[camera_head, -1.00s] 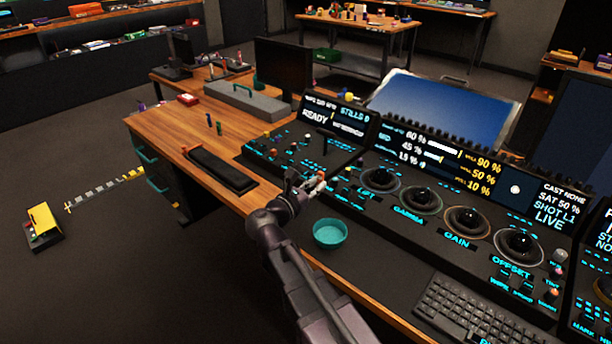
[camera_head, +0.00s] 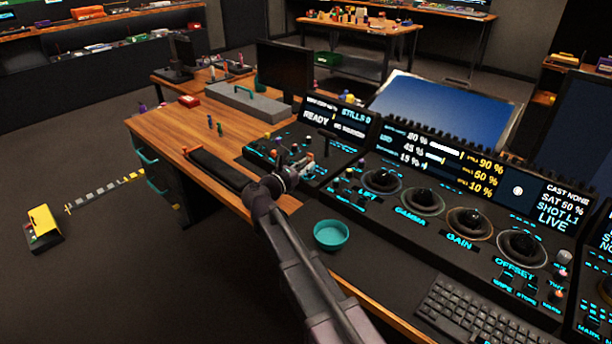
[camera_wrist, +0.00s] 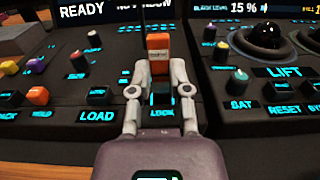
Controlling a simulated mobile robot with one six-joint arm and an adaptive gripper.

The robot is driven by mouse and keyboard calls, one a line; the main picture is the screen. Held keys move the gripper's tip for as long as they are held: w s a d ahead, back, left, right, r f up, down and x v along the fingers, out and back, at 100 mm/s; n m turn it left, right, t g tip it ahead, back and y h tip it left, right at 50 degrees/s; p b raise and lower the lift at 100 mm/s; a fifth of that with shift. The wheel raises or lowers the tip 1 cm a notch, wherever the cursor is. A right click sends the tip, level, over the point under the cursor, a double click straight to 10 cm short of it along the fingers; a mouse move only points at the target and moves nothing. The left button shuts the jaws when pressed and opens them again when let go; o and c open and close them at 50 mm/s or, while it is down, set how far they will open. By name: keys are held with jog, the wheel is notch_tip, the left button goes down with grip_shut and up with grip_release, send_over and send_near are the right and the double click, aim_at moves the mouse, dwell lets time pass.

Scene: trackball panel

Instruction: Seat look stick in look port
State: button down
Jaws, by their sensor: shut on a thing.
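The LOOK label (camera_wrist: 162,113) lies on the panel between my fingers, just below the stick in the picture. The look port's opening cannot be made out. I cannot tell whether the stick's lower end touches the panel or hangs above it.
The LOAD button (camera_wrist: 97,97) is left of my fingers, and the SAT knob (camera_wrist: 240,80) is to the right. Trackballs (camera_head: 382,180) line the panel. A teal bowl (camera_head: 331,235) stands in front of it. A long black pad (camera_head: 220,167) lies on the wooden desk.

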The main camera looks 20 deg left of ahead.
aim_at(306, 178)
jog(key=shift+f+b, duration=1.75)
jog(key=shift+f, duration=0.15)
jog(key=c, duration=0.6)
grip_release()
jog(key=shift+s+r, duration=0.15)
jog(key=shift+r, duration=0.05)
jog(key=v, duration=1.1)
jog(key=shift+s+a+f, duration=0.1)
jog(key=shift+s+a, duration=0.05)
jog(key=shift+s, duration=0.15)
